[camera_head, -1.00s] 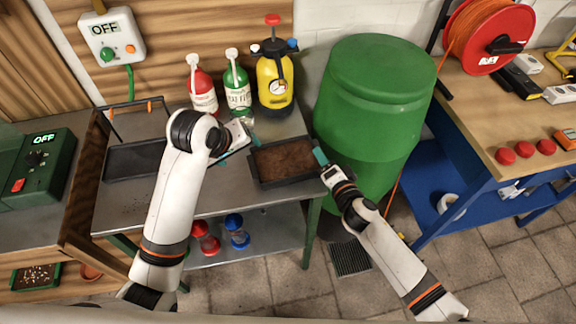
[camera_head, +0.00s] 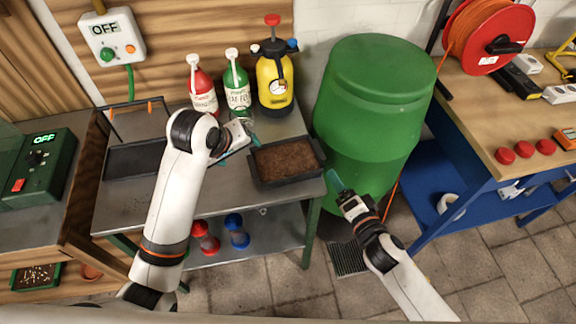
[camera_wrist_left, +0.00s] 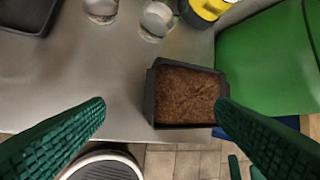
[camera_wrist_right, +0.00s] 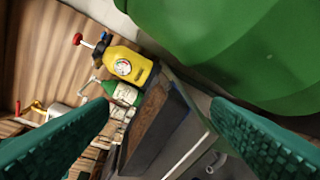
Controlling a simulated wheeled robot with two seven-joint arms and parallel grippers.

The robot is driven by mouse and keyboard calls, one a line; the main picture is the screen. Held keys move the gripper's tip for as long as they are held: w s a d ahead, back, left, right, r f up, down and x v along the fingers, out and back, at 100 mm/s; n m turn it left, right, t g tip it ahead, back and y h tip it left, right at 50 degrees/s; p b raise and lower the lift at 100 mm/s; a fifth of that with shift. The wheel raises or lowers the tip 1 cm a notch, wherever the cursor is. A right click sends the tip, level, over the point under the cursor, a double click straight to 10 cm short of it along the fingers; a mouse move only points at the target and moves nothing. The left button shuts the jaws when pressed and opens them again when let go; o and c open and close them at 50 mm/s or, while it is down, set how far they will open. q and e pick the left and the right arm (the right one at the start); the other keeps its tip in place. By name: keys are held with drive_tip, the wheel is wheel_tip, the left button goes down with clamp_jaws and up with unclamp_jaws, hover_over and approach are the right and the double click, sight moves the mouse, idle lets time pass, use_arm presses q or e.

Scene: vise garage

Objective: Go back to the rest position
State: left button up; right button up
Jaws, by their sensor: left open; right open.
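My left gripper (camera_head: 252,142) is above the grey metal bench, at the left end of a black tray of brown soil (camera_head: 286,160). In the left wrist view its green fingers (camera_wrist_left: 160,125) are wide apart with nothing between them, and the soil tray (camera_wrist_left: 188,97) lies beyond them. My right gripper (camera_head: 338,182) is just right of the tray, in front of the green barrel. In the right wrist view its fingers (camera_wrist_right: 160,135) are apart and empty, with the tray's side (camera_wrist_right: 155,130) beyond.
A green barrel (camera_head: 372,100) stands close behind my right gripper. A blue workbench (camera_head: 470,180) is at right.

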drive_tip(key=shift+v, duration=1.05)
